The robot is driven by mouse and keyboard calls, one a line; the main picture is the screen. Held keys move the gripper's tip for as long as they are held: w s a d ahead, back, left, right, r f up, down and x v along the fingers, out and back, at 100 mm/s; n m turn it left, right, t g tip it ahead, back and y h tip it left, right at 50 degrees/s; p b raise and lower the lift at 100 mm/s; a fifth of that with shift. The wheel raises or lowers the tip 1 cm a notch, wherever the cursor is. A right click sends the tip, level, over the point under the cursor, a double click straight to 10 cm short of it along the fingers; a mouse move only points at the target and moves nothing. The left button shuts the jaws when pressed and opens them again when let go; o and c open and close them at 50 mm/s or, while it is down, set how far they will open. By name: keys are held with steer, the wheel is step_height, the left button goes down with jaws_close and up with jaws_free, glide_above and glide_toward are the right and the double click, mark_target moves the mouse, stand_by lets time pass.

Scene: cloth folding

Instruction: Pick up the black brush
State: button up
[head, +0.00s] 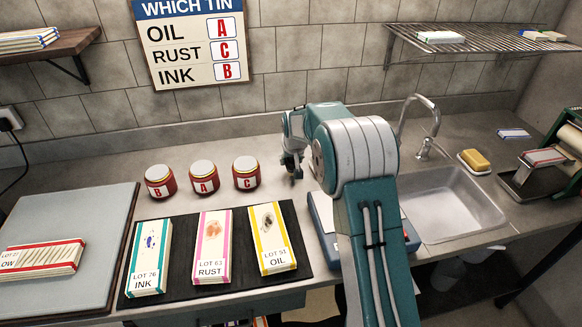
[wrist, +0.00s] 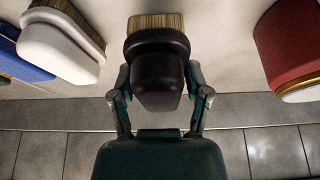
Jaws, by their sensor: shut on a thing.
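The black brush (wrist: 157,80) is in the middle of the wrist view, with its pale bristles towards the top of the picture. My gripper (wrist: 158,92) has a finger on each side of its black body and is shut on it. I cannot tell whether the bristles touch the counter. In the head view my gripper (head: 292,172) is over the back of the counter, right of the jars.
In the wrist view a white brush (wrist: 58,45) and a blue thing (wrist: 22,62) are to the left, and a red jar (wrist: 290,45) to the right. Labelled jars (head: 204,178) stand left of my gripper. Cloth stacks lie on a dark mat (head: 190,296). The sink (head: 455,208) is right.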

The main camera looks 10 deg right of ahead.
mark_target(290, 162)
steer(key=s+r, duration=0.2)
steer(key=s+a+r, duration=0.1)
steer(key=s+r, duration=0.1)
steer(key=r, duration=0.1)
steer(key=shift+s+r, duration=0.3)
steer(key=s+a+r, duration=0.2)
steer(key=s+r, duration=0.2)
steer(key=s, duration=0.5)
steer(key=o, duration=0.5)
steer(key=c, duration=0.4)
steer(key=shift+o, duration=0.2)
steer(key=shift+s, duration=0.1)
